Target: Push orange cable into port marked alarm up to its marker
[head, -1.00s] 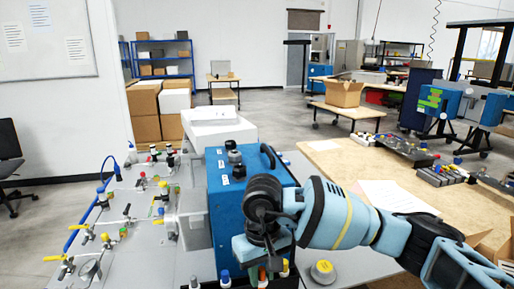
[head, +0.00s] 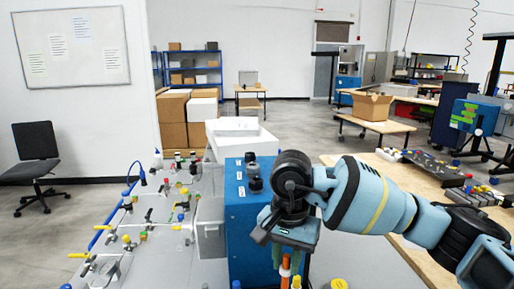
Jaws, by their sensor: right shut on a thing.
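My right gripper (head: 281,258) points downward in front of the blue analyser box (head: 238,222). It is shut on an orange piece (head: 285,272) that shows just under its fingers and looks like the end of the orange cable. The rest of that piece runs down out of the lower edge of the picture or is hidden. The port marked alarm cannot be made out. The small labels on the box are too small to read, and my right arm covers its right part. My left gripper is not in view.
A yellow-topped piece (head: 296,283) and a blue-topped piece (head: 236,285) stand near the gripper at the lower edge. A grey panel with valves and fittings (head: 165,250) lies left of the box. A wooden table (head: 420,180) is at the right.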

